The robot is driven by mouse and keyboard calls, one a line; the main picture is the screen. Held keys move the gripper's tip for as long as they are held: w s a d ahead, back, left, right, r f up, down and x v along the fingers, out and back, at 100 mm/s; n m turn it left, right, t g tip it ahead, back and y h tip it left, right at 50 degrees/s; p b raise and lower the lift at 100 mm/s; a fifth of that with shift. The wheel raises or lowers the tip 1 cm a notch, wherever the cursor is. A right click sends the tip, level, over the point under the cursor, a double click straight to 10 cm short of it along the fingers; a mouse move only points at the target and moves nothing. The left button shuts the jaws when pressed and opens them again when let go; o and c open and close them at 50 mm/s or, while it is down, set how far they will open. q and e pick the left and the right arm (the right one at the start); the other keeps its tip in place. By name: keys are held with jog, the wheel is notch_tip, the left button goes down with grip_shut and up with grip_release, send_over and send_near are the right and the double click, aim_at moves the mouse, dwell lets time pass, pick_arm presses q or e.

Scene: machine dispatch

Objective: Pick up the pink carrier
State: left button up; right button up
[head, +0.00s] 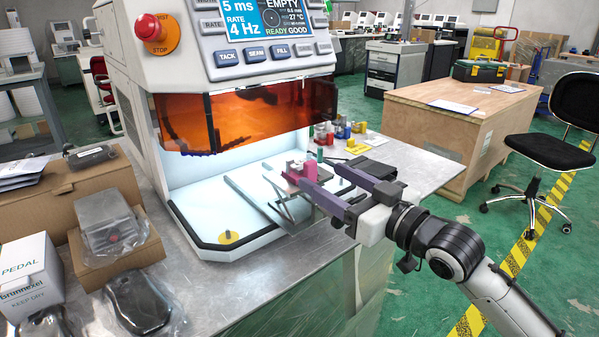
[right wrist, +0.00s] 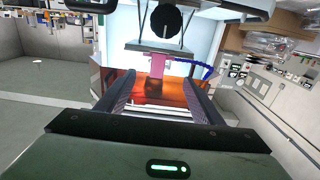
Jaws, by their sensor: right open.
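The pink carrier (head: 296,173) stands on a metal rack (head: 270,198) at the front of the machine's lit chamber. My right gripper (head: 320,174) comes in from the right, with its two fingers spread apart and pointing at the carrier. In the right wrist view the pink carrier (right wrist: 157,62) shows beyond and between the fingers (right wrist: 157,84), and nothing is gripped. The gap between fingertips and carrier is hard to judge. Part of the carrier is hidden behind a finger in the head view. My left gripper is out of view.
The machine's orange shield (head: 245,117) hangs above the chamber. Small coloured carriers (head: 341,131) stand on the bench behind the gripper. A cardboard box (head: 105,215), bagged parts and a white pedal box (head: 28,277) fill the left. The bench front (head: 270,290) is clear.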

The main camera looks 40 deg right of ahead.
aim_at(312, 166)
jog(key=shift+w, duration=0.9)
jog(key=w, duration=0.4)
jog(key=shift+a+r, duration=0.1)
jog(key=shift+r, duration=0.2)
jog(key=shift+w, duration=0.55)
jog(key=c, duration=1.2)
